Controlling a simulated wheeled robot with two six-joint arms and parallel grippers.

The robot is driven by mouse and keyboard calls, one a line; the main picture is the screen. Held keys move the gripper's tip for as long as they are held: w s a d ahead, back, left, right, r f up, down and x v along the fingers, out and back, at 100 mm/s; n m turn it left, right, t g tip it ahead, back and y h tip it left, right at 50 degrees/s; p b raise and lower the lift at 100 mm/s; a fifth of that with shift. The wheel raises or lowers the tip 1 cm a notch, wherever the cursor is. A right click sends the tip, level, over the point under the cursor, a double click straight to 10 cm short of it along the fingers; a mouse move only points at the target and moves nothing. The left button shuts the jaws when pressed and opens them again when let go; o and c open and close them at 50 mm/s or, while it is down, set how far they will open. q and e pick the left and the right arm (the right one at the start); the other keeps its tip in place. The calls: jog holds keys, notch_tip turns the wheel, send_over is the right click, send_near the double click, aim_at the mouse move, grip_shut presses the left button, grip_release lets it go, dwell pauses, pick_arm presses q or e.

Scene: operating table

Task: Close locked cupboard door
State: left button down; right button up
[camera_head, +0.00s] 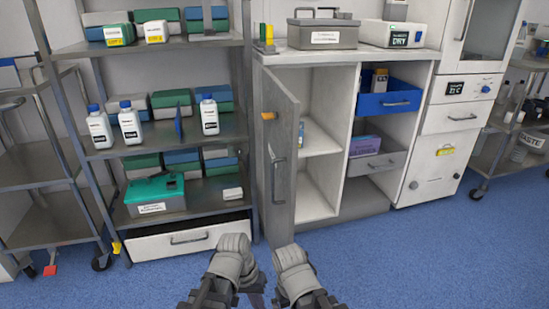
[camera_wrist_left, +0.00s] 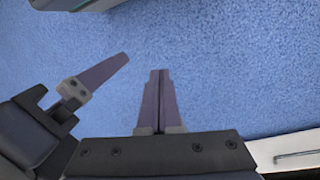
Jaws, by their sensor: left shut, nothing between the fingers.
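The cupboard (camera_head: 324,150) in the middle has its grey door (camera_head: 285,150) standing open, swung out toward me at the cupboard's left side. The door has a vertical grey handle (camera_head: 277,180) and a small orange part (camera_head: 268,116) near its upper edge. My left gripper (camera_wrist_left: 160,72) is shut and empty above the blue floor. Another gripper finger, apparently of my right gripper (camera_wrist_left: 126,57), shows beside it; its jaw state is unclear. In the head view both forearms end low in front of the door, apart from it, and the fingers are mostly hidden.
A metal rack (camera_head: 180,145) with bottles and boxes stands left of the door, above a white drawer (camera_head: 215,236). A blue drawer (camera_head: 385,100) and a grey drawer (camera_head: 375,165) sit partly open right of the compartment. The floor (camera_head: 420,250) at right is clear.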

pick_arm(q)
jog(key=w+r+n+h+p, duration=0.2)
jog(key=w+r+h+p, duration=0.25)
jog(key=r, duration=0.55)
jog(key=n+t+h+p, duration=0.3)
jog(key=t+h+p, duration=0.3)
jog(key=h, duration=0.5)
send_near(288, 160)
jog(key=shift+g+y, duration=0.25)
jog(key=shift+g, duration=0.15)
jog(key=x, duration=0.3)
jog(key=p+x, duration=0.1)
jog(key=x, duration=0.2)
jog(key=shift+w+d+r, duration=0.25)
jog(key=shift+w+d, duration=0.05)
jog(key=shift+d, duration=0.05)
pick_arm(e)
notch_tip(288, 160, up, 14)
jog(key=shift+f, duration=0.1)
